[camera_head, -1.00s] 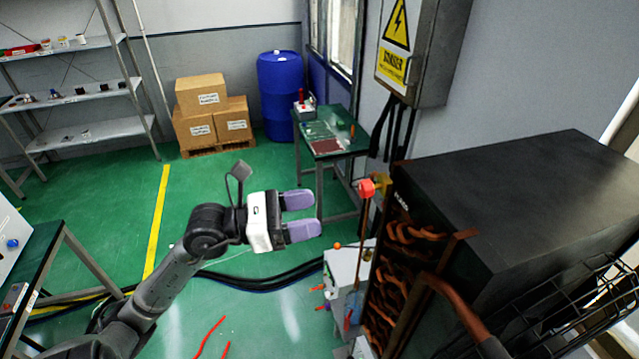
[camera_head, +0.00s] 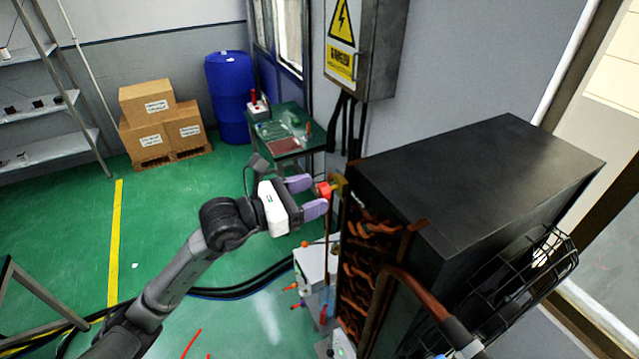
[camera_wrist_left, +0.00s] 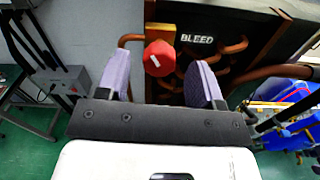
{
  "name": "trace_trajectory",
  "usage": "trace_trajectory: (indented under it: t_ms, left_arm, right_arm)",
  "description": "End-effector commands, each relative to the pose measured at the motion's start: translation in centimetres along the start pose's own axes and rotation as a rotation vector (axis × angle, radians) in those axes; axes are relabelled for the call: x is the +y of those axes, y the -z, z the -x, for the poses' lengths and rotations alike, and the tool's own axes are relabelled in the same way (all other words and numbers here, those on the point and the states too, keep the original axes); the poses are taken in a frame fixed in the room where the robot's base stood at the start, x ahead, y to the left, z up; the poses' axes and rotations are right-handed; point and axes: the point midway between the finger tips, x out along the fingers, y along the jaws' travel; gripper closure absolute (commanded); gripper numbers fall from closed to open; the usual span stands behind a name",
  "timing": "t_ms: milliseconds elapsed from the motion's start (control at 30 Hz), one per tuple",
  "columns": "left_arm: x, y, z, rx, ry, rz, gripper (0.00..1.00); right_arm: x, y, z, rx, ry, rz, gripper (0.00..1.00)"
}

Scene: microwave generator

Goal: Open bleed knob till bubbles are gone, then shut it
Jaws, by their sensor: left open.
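The bleed knob is red with a white mark (camera_wrist_left: 159,58) and sits on a brass-coloured fitting beside the "BLEED" label (camera_wrist_left: 197,38) on the dark cabinet. In the head view the knob (camera_head: 325,190) is at the cabinet's upper left edge. My left gripper (camera_head: 308,196) is open, its purple pads just left of the knob. In the left wrist view the knob shows between the two fingers (camera_wrist_left: 163,80), seemingly just beyond the tips; contact is not visible. No bubbles can be made out. My right gripper is not in view.
The large black cabinet (camera_head: 480,175) with copper pipes (camera_head: 362,270) fills the right. A grey electrical box (camera_head: 375,50) hangs above. A green table (camera_head: 285,140), blue drum (camera_head: 230,95) and cardboard boxes (camera_head: 155,120) stand behind.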

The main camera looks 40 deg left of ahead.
Motion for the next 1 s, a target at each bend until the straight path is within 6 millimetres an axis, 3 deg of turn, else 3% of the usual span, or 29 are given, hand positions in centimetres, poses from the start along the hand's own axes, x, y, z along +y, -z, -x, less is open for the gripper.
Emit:
trace_trajectory:
  t_ms: [233, 633, 1000]
  left_arm:
    - [0.0, -0.1, -2.0, -0.002, 0.000, 0.001, 0.39]
    - [0.0, 0.0, -2.4, -0.001, 0.000, 0.000, 0.39]
    - [0.0, 0.0, -2.4, -0.001, 0.000, 0.000, 0.74]
  right_arm:
    - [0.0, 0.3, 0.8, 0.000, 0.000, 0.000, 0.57]
    - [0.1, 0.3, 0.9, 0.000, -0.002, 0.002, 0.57]
    - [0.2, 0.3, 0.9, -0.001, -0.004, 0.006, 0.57]
